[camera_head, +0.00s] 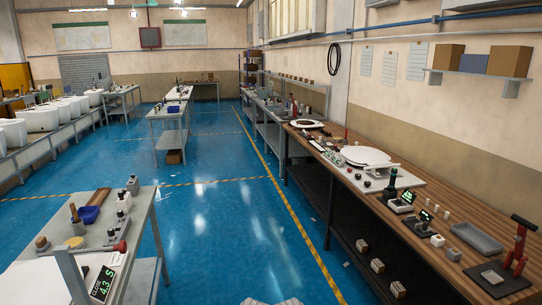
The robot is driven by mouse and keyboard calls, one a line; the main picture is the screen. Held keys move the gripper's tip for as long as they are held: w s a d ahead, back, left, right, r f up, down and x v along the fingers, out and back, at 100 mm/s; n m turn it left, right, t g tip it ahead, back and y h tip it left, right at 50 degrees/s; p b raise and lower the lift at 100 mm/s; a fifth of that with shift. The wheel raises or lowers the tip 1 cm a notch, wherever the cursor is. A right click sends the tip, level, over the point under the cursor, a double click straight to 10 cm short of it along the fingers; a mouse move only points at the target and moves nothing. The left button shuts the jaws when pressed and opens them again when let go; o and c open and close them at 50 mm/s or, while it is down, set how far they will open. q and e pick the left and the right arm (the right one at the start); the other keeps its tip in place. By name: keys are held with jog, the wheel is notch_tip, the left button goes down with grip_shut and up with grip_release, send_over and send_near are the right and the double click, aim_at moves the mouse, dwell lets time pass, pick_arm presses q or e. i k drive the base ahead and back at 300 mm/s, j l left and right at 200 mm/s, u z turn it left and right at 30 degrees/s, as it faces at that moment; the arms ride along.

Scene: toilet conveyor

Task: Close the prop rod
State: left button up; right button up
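I cannot pick out a prop rod with certainty in the head view. A grey upright post (72,275) stands at the lower left, beside a display (103,284) with green text that seems to read "CLOSE 4.3 S". On the right bench, a round white lid-like piece (364,156) lies on a pale panel, with a thin light bar at its right edge. A red upright tool (519,243) stands on a dark plate at the bench's near end.
The long wooden-topped bench (445,213) on the right carries small displays and a grey tray (477,237). A grey table (140,228) stands at the near left. Blue floor (215,215) between them is clear. White toilets (38,119) line the far left conveyor.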

aim_at(122, 246)
jog(key=u, duration=1.3)
jog(key=i+u, duration=0.3)
jog(key=k+l, duration=0.05)
jog(key=k, duration=0.05)
